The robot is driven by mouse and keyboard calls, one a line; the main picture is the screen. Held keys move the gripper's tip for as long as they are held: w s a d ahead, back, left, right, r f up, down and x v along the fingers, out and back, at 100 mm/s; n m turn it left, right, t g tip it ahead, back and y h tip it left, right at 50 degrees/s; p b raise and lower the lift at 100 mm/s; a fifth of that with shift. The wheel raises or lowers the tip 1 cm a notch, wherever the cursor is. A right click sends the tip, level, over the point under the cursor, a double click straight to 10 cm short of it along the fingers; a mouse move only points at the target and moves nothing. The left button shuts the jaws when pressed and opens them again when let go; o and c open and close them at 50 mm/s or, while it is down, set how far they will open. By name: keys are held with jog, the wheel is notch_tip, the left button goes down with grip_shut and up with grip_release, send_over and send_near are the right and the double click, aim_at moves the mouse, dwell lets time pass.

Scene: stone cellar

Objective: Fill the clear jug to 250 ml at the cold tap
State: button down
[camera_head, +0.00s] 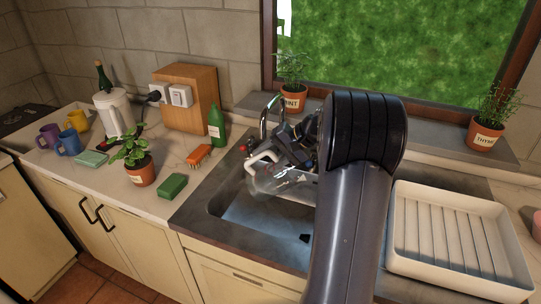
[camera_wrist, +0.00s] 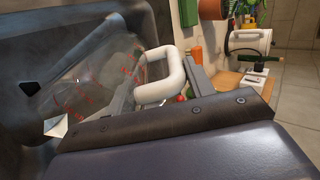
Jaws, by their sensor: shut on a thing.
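The clear jug (camera_head: 274,183) with a white handle is over the sink basin (camera_head: 235,208) in the head view, partly hidden by my arm. In the wrist view the jug (camera_wrist: 98,88) shows red marks on its wall, and its white handle (camera_wrist: 172,72) is beside my fingers. My gripper (camera_head: 287,152) is shut on the jug's handle. The tap (camera_head: 268,112) is a curved metal spout at the back of the sink, just behind my gripper. I cannot make out running water, the water level or which tap control is cold.
A white drying rack (camera_head: 460,280) stands right of the sink. A green bottle (camera_head: 216,128), orange brush (camera_head: 198,157), green sponge (camera_head: 172,186) and potted plant (camera_head: 139,168) are on the left counter. Pots of mint (camera_head: 292,98) and thyme (camera_head: 486,135) stand on the sill.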

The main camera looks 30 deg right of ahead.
jog(key=shift+w+a+r+g+h+p, duration=0.2)
jog(key=shift+a+r+g+h+p, duration=0.15)
jog(key=shift+p, duration=0.6)
jog(key=shift+f, duration=0.35)
jog(key=shift+w+a+r+h+p, duration=0.1)
jog(key=shift+r+h+p, duration=0.15)
jog(key=shift+p, duration=0.25)
jog(key=shift+f+g+p, duration=0.1)
jog(key=shift+g+p, duration=0.15)
jog(key=shift+p, duration=0.05)
jog(key=shift+f+h, duration=0.25)
jog(key=shift+h, duration=0.05)
